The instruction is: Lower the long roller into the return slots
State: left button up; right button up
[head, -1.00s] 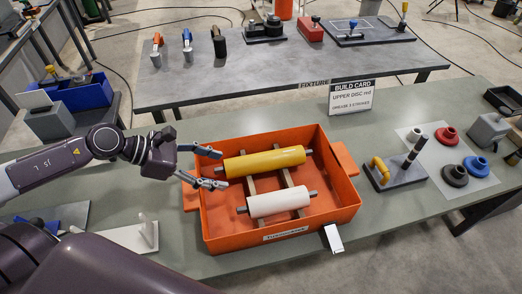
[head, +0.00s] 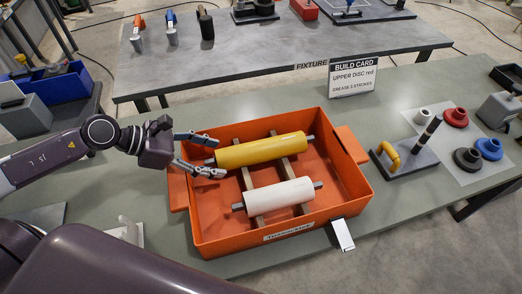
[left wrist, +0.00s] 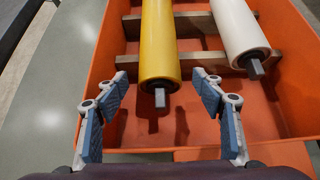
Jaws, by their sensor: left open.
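A long yellow roller (head: 260,150) with grey shaft ends lies across two wooden bars in an orange bin (head: 350,197). A shorter white roller (head: 278,197) lies beside it on the same bars. My left gripper (head: 220,155) is open and empty at the yellow roller's left end. In the left wrist view, the yellow roller (left wrist: 158,45) points toward my left gripper (left wrist: 160,85), with its shaft end between the open fingers and not gripped. The white roller (left wrist: 238,35) lies to the right. My right gripper is out of view. I cannot make out the return slots.
The bin stands on a grey-green table (head: 400,110). A build card (head: 353,77) stands behind it. To the right are a base with a yellow handle (head: 390,157) and several coloured discs on a pale sheet. A second table (head: 250,55), labelled FIXTURE, stands behind with tools.

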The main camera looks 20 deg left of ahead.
aim_at(253, 145)
pick_arm(q)
jog(key=shift+w+d, duration=0.45)
jog(key=shift+d, duration=0.1)
jog(key=shift+w+d+r, duration=0.1)
jog(key=shift+w+d, duration=0.4)
jog(key=shift+d, duration=0.25)
jog(key=shift+w+d+r, duration=0.1)
jog(key=shift+w+d, duration=0.35)
jog(key=shift+d, duration=0.25)
jog(key=shift+w+d+f+p, duration=0.1)
jog(key=shift+w+d+p, duration=0.35)
jog(key=shift+d, duration=0.3)
jog(key=shift+w+d+p, duration=0.3)
jog(key=shift+w+d, duration=0.25)
jog(key=shift+d, duration=0.2)
jog(key=shift+w+d+p, duration=0.45)
jog(key=shift+w+d, duration=0.3)
jog(key=shift+d, duration=0.25)
jog(key=shift+x, duration=1.05)
jog(key=shift+w+d+f, duration=0.1)
jog(key=shift+d+f, duration=0.05)
jog(key=shift+f, duration=0.2)
